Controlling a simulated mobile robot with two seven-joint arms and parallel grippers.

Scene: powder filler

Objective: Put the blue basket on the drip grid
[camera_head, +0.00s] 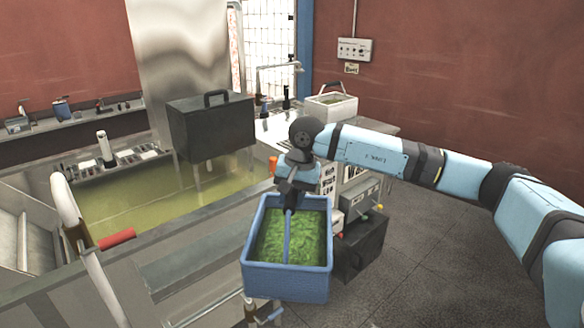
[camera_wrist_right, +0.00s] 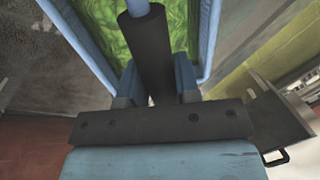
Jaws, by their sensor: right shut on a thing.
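The blue basket (camera_head: 288,282) holds green leafy stuff and hangs upright at the lower middle of the head view. My right gripper (camera_head: 290,190) is above it, shut on its handle bar. In the right wrist view, the gripper (camera_wrist_right: 156,82) closes around the dark grip of the handle (camera_wrist_right: 148,45), with the blue basket's rim (camera_wrist_right: 208,38) and green contents beyond. A metal ledge that looks like the drip grid (camera_head: 190,264) lies left of the basket, beside the tank; I cannot be sure it is the grid. My left gripper is not in view.
A tank of yellowish liquid (camera_head: 130,207) is at the left, with a dark handled box (camera_head: 212,130) over its back. A red-handled pipe (camera_head: 116,239) stands at the near left. A white basket (camera_head: 330,106) sits on the back counter. Dark floor (camera_head: 425,265) is clear at right.

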